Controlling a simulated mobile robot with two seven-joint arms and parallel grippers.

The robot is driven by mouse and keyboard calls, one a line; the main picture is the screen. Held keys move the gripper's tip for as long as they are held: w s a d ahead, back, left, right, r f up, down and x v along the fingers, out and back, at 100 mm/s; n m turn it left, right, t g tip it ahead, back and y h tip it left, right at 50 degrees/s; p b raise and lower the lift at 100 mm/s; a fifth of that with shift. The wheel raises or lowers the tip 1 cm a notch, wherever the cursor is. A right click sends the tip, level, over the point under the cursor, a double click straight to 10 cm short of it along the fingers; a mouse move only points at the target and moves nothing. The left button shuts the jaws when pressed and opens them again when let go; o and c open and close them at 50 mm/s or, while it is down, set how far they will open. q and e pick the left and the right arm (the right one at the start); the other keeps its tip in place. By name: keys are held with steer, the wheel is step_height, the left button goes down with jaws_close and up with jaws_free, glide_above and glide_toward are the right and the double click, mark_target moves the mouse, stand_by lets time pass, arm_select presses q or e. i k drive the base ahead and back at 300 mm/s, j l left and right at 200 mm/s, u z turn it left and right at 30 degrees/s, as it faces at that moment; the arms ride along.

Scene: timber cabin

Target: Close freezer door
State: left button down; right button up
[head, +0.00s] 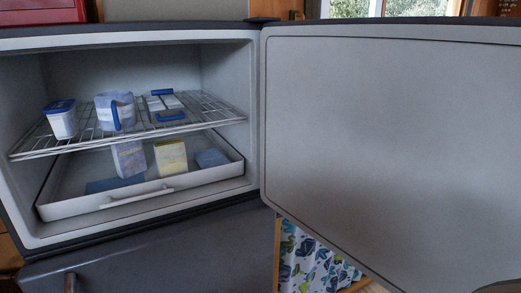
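The freezer door (390,150) stands wide open on the right, with its pale inner face turned toward me. It meets the freezer along the right side of the opening, by a dark hinge piece (263,20) at the top. The freezer compartment (222,70) is open on the left. Inside are a wire shelf (215,110) and a white pull-out tray (110,208). Neither gripper can be made out. A small dark shape sits at the bottom right corner, too little of it showing to identify. The outer face of the door is hidden.
A white tub (61,120) and several packages stand on the shelf, and boxes lie in the tray, all inside the compartment. A dark lower door (170,250) with a handle (70,283) is below. Patterned fabric (305,262) hangs behind, under the open door.

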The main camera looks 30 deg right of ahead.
mark_target(394, 143)
steer(key=k+l, duration=0.25)
steer(key=k, duration=0.2)
steer(key=k+l+u, duration=0.25)
steer(key=k+l, duration=0.4)
steer(key=l+u, duration=0.15)
steer(key=l, duration=1.05)
steer(key=i+l, duration=0.1)
steer(key=l, duration=0.35)
steer(key=i+l+u, duration=0.1)
steer(key=l, duration=0.3)
